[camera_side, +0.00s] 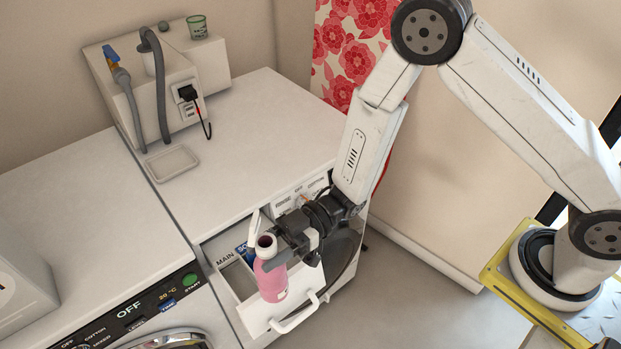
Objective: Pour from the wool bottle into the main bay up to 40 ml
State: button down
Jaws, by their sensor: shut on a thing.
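A pink bottle (271,277) with a dark open mouth is held over the open detergent drawer. It stands nearly upright, with a slight tilt. My gripper (289,247) is shut on its upper part from the right. The drawer (257,316) is pulled out from the white machine, with its handle at the front. A compartment marked MAIN (224,260) shows at the left of the drawer, beside a blue label. The bottle and gripper hide much of the drawer's inside. I cannot see any liquid level in the bay.
A washer panel (150,308) with a display reading OFF and a green button is left of the drawer. A shallow tray (172,163) lies on the white worktop (260,130). The worktop's middle is clear.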

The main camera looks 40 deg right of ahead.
jog(key=shift+w, duration=0.1)
dwell(0.3)
jog(key=shift+w+a+m+h, duration=0.25)
jog(key=shift+w+m, duration=0.35)
jog(key=shift+m, duration=0.5)
jog(key=w+f+m+g+h, duration=0.1)
jog(key=w+f+m, duration=0.2)
jog(key=f+m, duration=0.3)
jog(key=shift+w+a+f+h, duration=0.35)
jog(key=shift+a+f, duration=0.05)
jog(key=shift+f, duration=0.1)
jog(key=shift+f+m+g+h+p, duration=0.3)
jog(key=shift+f+m+g+p, duration=0.3)
jog(key=shift+f+m, duration=0.8)
dwell(3.1)
dwell(0.9)
